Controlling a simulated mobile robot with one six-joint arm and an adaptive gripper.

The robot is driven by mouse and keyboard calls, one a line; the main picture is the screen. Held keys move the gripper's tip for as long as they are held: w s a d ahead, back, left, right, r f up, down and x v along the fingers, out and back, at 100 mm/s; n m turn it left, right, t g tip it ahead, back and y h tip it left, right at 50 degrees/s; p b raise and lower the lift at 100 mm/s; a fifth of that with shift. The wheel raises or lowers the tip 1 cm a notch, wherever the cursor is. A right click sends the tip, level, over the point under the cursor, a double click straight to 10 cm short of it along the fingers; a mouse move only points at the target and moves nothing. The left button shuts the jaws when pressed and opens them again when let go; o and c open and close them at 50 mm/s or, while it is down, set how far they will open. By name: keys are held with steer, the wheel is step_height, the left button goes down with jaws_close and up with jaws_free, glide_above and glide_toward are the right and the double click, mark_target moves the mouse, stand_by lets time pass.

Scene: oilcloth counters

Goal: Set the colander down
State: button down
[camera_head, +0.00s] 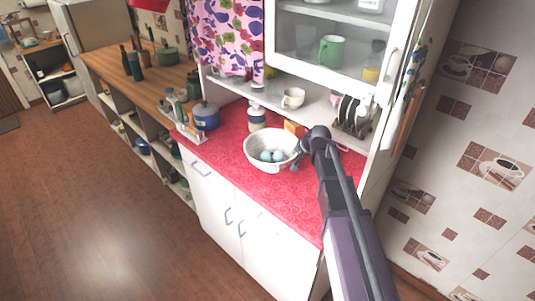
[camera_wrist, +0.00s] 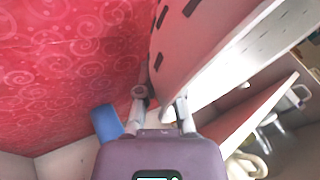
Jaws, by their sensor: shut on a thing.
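In the wrist view the slotted white wall of the colander (camera_wrist: 203,42) rises between and beyond my fingers (camera_wrist: 160,104). The colander looks about level in the head view. I cannot tell whether its base touches the oilcloth. My arm hides part of the counter to the right.
A blue lidded pot (camera_head: 206,117) and a jar (camera_head: 256,118) stand behind the colander. An orange thing (camera_head: 293,128) is close behind it. A mug (camera_head: 293,98) and a plate rack (camera_head: 352,118) are on the shelf. The red counter in front is clear.

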mark_target(269, 151)
steer(key=w+a, duration=0.2)
steer(key=a, duration=0.1)
steer(key=w+a, duration=0.2)
steer(key=a, duration=0.1)
steer(key=w+a+f+b, duration=0.1)
steer(key=w+a, duration=0.1)
steer(key=a, duration=0.1)
steer(key=shift+a, duration=0.1)
steer(key=shift+w+a, duration=0.2)
steer(key=shift+w+a+f+b, duration=0.2)
steer(key=shift+a+f+b, duration=0.15)
steer(key=shift+f+b, duration=1.45)
steer(key=shift+f, duration=0.05)
steer(key=shift+f, duration=0.15)
steer(key=c, duration=0.8)
jaws_free()
